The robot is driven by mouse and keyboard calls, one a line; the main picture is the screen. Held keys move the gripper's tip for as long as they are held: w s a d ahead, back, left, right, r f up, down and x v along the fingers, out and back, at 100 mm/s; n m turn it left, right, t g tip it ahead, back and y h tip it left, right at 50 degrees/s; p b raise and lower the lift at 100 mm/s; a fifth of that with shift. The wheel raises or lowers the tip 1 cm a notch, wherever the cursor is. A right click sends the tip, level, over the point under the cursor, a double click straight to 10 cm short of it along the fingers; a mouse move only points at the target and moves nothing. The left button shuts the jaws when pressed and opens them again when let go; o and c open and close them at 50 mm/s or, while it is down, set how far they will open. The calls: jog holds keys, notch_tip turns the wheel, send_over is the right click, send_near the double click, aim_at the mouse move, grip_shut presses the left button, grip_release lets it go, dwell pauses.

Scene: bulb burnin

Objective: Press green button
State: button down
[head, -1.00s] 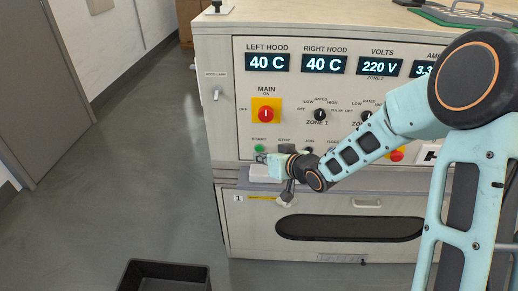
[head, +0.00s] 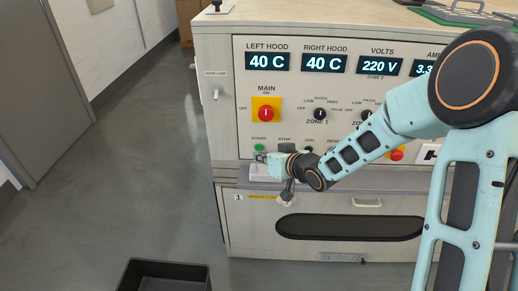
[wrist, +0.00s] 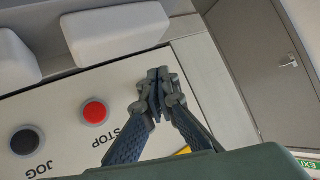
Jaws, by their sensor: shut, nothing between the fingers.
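The green button (head: 259,147) sits under the START label on the control panel, at its lower left in the head view. My gripper (head: 260,157) is shut and empty, close below the green button in that view. I cannot tell whether it touches the panel.
The wrist view shows a red STOP button (wrist: 95,112) and a black JOG button (wrist: 25,142) beside the fingers. Pale blocks (wrist: 118,33) stick out along the panel edge. A red main switch (head: 266,114) is above START. A black bin (head: 165,275) stands on the floor.

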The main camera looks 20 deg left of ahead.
jog(key=shift+w, duration=0.15)
jog(key=shift+w+a, duration=0.1)
jog(key=shift+w, duration=0.2)
jog(key=shift+w+a+p, duration=0.1)
jog(key=shift+w+p, duration=0.2)
jog(key=shift+w, duration=0.1)
dwell(0.8)
jog(key=shift+s, duration=0.15)
jog(key=shift+s+d, duration=0.2)
jog(key=shift+s, duration=0.5)
jog(key=shift+s, duration=0.1)
jog(key=shift+s+d+b, duration=0.2)
jog(key=shift+s, duration=0.6)
jog(key=shift+s+d+b, duration=0.15)
jog(key=shift+s+d, duration=0.05)
jog(key=shift+s, duration=0.55)
jog(key=shift+s+d+b, duration=0.2)
jog(key=shift+s, duration=0.6)
